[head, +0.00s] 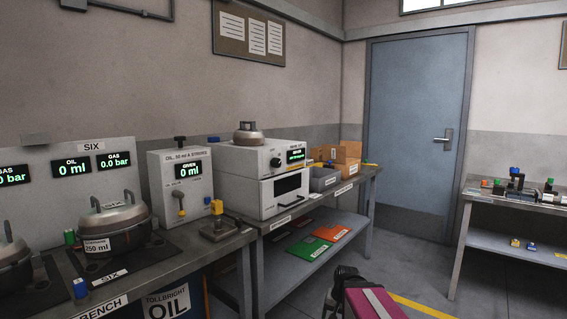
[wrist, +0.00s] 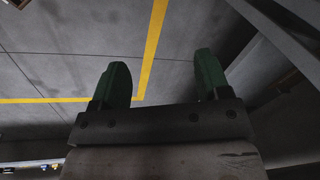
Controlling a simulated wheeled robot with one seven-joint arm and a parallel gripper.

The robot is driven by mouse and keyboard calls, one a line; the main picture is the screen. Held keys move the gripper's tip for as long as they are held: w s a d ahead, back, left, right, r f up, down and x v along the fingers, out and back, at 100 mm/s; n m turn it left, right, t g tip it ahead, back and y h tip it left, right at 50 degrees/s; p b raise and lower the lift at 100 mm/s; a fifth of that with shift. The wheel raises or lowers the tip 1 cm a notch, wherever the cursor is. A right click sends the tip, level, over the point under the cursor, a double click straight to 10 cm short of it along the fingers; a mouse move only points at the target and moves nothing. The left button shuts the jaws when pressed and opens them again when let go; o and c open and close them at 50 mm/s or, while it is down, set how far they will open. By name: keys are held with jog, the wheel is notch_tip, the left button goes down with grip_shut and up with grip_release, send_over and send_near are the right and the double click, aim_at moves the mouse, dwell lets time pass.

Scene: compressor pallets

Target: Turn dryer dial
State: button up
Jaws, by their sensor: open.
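The dryer (head: 267,177) is a white box unit on the middle bench, with a black dial (head: 275,162) on its upper front panel beside a small green display (head: 296,155). A domed compressor (head: 249,134) sits on top of it. My gripper (wrist: 165,82) is open and empty in the wrist view, its two green fingers apart above the floor. In the head view, my arm's end (head: 347,285) is low at the bottom, in front of the bench and well apart from the dial. The dial's marks are too small to read.
An oil unit (head: 181,185) with a lever stands left of the dryer. Grey bins (head: 323,179) and cardboard boxes (head: 347,152) are to its right. Green and red trays (head: 309,248) lie on the shelf below. Floor is open before the blue door (head: 417,125); another bench (head: 500,240) stands right.

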jog(key=w+a+r+m+t+y, duration=0.35)
jog(key=w+a+r+m, duration=0.2)
jog(key=w+r, duration=0.45)
jog(key=m+t+y, duration=0.6)
jog(key=m+y, duration=0.3)
jog(key=m, duration=0.7)
send_near(279, 163)
jog(key=shift+m, duration=0.25)
jog(key=x, duration=1)
jog(key=shift+a, duration=0.3)
jog(key=shift+c, duration=0.4)
jog(key=c, duration=0.9)
